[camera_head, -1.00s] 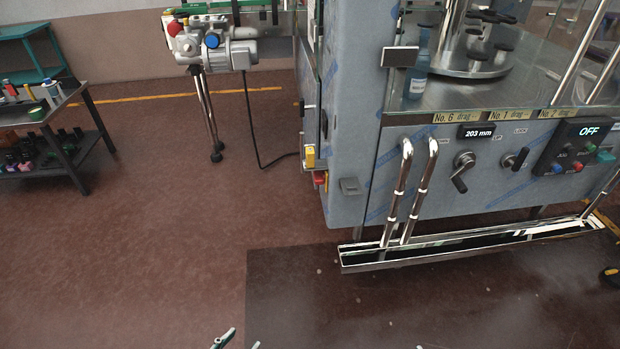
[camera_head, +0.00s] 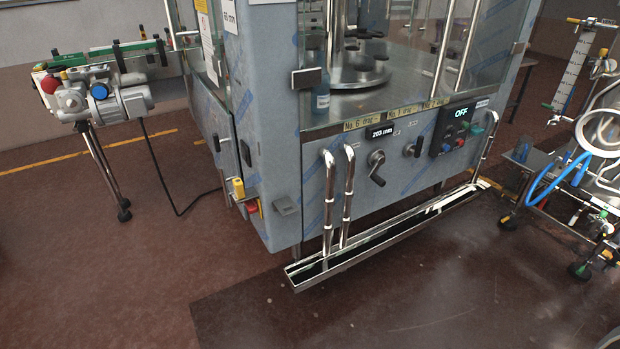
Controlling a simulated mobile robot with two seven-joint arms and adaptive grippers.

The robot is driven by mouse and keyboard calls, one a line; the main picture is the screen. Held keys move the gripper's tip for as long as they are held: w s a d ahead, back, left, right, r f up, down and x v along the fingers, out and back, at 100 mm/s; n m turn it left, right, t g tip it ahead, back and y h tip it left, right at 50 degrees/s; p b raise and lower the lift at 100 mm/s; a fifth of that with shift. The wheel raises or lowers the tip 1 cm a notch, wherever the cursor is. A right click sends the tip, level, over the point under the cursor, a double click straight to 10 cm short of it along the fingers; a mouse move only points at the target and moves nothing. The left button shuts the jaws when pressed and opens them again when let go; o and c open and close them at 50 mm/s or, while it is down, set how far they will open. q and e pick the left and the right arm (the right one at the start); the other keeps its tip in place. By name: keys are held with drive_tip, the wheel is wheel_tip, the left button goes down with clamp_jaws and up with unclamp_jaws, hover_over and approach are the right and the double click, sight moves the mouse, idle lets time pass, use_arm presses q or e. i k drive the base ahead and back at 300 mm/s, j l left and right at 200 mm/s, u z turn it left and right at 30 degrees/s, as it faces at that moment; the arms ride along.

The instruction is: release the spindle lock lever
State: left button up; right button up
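The likely spindle lock lever is a small black handle (camera_head: 413,147) on the front panel of the grey machine (camera_head: 322,212). It sits right of a black crank handle (camera_head: 377,168) and left of the dark control box (camera_head: 457,130). It appears tilted, but it is too small to tell its exact position. A small label above it is not readable now. Neither of my grippers shows in the head view, so nothing of mine is seen touching the lever.
Two chrome pipes (camera_head: 328,205) rise from a long drip tray (camera_head: 385,235) in front of the panel. A cart with hoses (camera_head: 600,140) stands at the right. A motor on a stand (camera_head: 100,95) is at the left. The floor in front is clear.

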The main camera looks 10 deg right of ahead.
sight(417, 153)
drive_tip(key=i+l+z, duration=0.85)
drive_tip(key=l+z, duration=0.15)
